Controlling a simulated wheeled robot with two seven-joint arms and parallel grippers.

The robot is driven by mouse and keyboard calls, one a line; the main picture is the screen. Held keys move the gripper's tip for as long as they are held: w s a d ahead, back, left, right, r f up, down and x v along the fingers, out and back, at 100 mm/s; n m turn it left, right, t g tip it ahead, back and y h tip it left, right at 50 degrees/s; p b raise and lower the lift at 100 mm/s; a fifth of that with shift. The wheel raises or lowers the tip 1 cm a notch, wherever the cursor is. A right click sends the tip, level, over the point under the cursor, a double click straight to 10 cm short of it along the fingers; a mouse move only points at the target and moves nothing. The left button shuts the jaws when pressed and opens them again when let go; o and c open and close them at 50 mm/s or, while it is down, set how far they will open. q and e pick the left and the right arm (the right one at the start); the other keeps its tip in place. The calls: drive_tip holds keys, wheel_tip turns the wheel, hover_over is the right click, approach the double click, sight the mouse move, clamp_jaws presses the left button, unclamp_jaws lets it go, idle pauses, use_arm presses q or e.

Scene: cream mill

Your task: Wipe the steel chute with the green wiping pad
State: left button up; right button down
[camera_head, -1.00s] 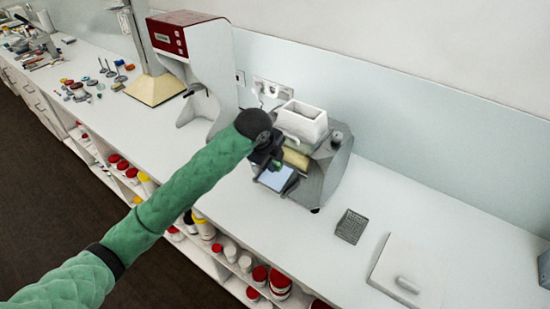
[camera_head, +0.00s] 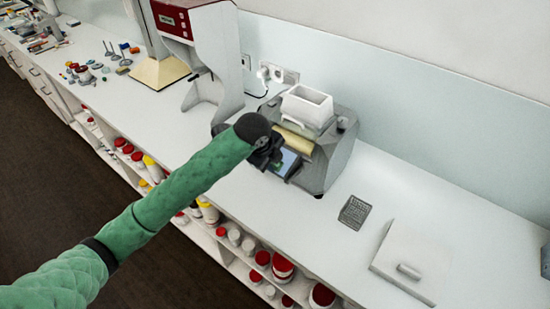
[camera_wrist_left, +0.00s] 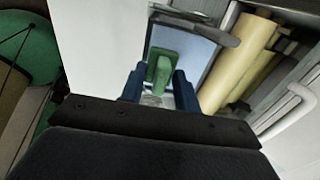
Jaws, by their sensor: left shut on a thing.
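The mill (camera_head: 330,160) stands on the counter, a dark grey machine with a white hopper (camera_head: 306,106) and cream rollers (camera_head: 294,140). Its steel chute (camera_head: 291,160) slopes out below the rollers and looks bluish; it also shows in the left wrist view (camera_wrist_left: 199,50). My left gripper (camera_head: 275,160) is at the chute, partly covering it. In the left wrist view, the blue fingers of my left gripper (camera_wrist_left: 159,86) are shut on the green wiping pad (camera_wrist_left: 160,68), which is over the chute's surface. I cannot tell whether the pad touches it. My right gripper is out of view.
A red and white machine (camera_head: 205,50) stands left of the mill. A grey mesh-like block (camera_head: 354,212) and a white lidded plate (camera_head: 415,258) lie to the right. Shelves of red-lidded jars (camera_head: 283,267) are below the counter. A wall panel (camera_head: 400,100) closes the back.

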sight(285, 155)
use_arm(q)
drive_tip(key=shift+w+d+f, duration=0.15)
drive_tip(key=shift+w+f, duration=0.05)
drive_tip(key=shift+f, duration=0.2)
idle(0.7)
drive_tip(key=shift+w+d+r, duration=0.5)
drive_tip(key=shift+w+d, duration=0.1)
drive_tip(key=shift+w, duration=0.2)
drive_tip(key=shift+w+d+r, duration=0.45)
drive_tip(key=shift+w+d, duration=0.1)
drive_tip(key=shift+w, duration=0.2)
drive_tip(key=shift+s+a+f, duration=0.55)
drive_tip(key=shift+s+a, duration=0.05)
drive_tip(key=shift+s, duration=0.2)
drive_tip(key=shift+s+a+f, duration=0.5)
drive_tip(key=shift+s+a, duration=0.05)
drive_tip(key=shift+s, duration=0.2)
drive_tip(key=shift+w+d+r, duration=0.5)
drive_tip(key=shift+w+d, duration=0.1)
drive_tip(key=shift+w, duration=0.2)
drive_tip(key=shift+w+d+r, duration=0.5)
drive_tip(key=shift+w+d, duration=0.05)
drive_tip(key=shift+w, duration=0.25)
drive_tip(key=shift+s+a+f, duration=0.55)
drive_tip(key=shift+s+a, duration=0.05)
drive_tip(key=shift+s, duration=0.2)
drive_tip(key=shift+s+a+f, duration=0.5)
drive_tip(key=shift+s+a, duration=0.05)
drive_tip(key=shift+s, duration=0.25)
